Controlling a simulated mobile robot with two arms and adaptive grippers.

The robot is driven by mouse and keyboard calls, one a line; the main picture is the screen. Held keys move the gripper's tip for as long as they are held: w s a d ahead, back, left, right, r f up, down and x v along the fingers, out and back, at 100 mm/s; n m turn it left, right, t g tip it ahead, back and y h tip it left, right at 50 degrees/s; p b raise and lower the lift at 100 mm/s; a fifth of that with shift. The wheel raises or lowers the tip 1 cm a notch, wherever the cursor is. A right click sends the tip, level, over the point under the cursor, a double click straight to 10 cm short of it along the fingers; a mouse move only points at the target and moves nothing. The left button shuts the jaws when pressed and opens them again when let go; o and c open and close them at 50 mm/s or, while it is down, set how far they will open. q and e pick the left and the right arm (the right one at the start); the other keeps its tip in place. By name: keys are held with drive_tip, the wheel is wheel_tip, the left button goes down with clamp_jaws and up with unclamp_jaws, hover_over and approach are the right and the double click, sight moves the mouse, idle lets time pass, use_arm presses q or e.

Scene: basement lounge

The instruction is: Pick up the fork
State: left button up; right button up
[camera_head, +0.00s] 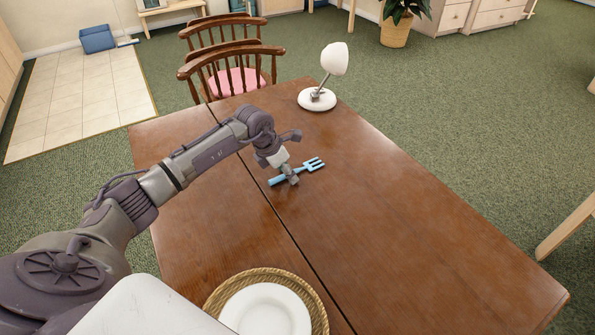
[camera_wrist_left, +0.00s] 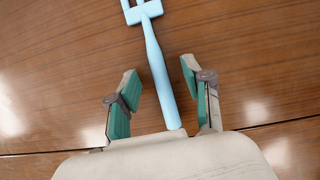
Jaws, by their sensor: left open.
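A light blue fork (camera_head: 313,165) lies on the brown wooden table (camera_head: 400,210), near its middle seam. Its prongs point to the right and away. My left gripper (camera_head: 290,180) is over the fork's handle in the head view and hides part of it. In the left wrist view, the fork (camera_wrist_left: 158,70) runs from the top centre down between the two open green-padded fingers of the left gripper (camera_wrist_left: 157,95). The fingers stand apart on either side of the handle. I cannot tell the exact height above the table. My right gripper does not show.
A white plate (camera_head: 265,312) on a woven mat (camera_head: 222,292) lies at the near edge. The table's right side is clear.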

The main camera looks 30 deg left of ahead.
use_arm(q)
clamp_jaws()
